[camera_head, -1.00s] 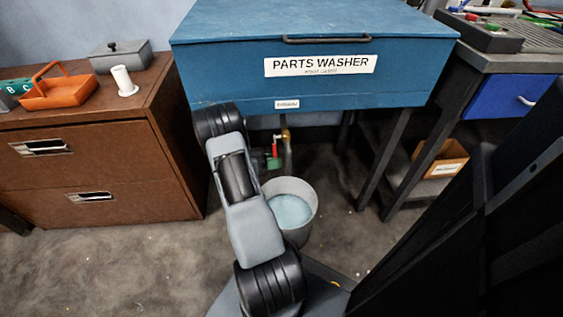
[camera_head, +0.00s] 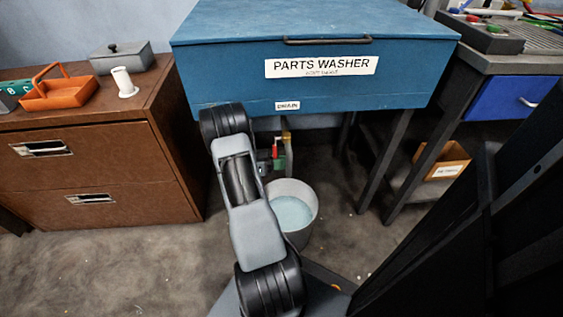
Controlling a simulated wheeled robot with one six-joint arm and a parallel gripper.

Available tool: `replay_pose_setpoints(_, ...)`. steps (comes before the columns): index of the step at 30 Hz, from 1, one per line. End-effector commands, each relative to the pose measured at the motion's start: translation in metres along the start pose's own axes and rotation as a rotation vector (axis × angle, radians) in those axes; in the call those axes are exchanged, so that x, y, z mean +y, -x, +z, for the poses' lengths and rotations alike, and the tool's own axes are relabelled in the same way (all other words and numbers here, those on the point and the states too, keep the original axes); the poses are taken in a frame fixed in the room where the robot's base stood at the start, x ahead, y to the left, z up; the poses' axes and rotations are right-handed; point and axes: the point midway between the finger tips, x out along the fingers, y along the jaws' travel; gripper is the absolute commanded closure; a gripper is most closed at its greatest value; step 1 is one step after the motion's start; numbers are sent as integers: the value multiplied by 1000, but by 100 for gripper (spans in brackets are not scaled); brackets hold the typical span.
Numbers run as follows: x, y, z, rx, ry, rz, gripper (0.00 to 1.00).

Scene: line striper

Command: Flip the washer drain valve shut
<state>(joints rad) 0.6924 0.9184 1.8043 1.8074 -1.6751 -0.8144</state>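The blue parts washer (camera_head: 215,80) stands at the back, labelled PARTS WASHER, with a small drain label (camera_head: 287,106) on its lower front. Below it hangs the brass and grey drain pipe (camera_head: 287,140). The drain valve (camera_head: 277,162) has a green body and a red handle (camera_head: 275,149) that points upward. A grey bucket (camera_head: 305,226) with pale blue liquid stands on the floor under the pipe. My arm rises in front of the washer, left of the valve. My gripper is hidden behind my arm, so its place relative to the handle does not show.
A brown drawer cabinet (camera_head: 90,171) stands left, with an orange tote (camera_head: 61,92), a grey box (camera_head: 122,58) and a white spool (camera_head: 124,84) on top. A workbench with a blue drawer (camera_head: 508,102) stands right. Dark washer legs (camera_head: 385,160) flank the bucket. Floor at lower left is clear.

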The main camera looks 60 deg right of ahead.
Motion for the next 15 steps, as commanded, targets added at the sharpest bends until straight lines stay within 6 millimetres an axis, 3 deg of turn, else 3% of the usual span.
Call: replay_pose_setpoints(15, -10, 1, -1, 0, -107, -3, 100)
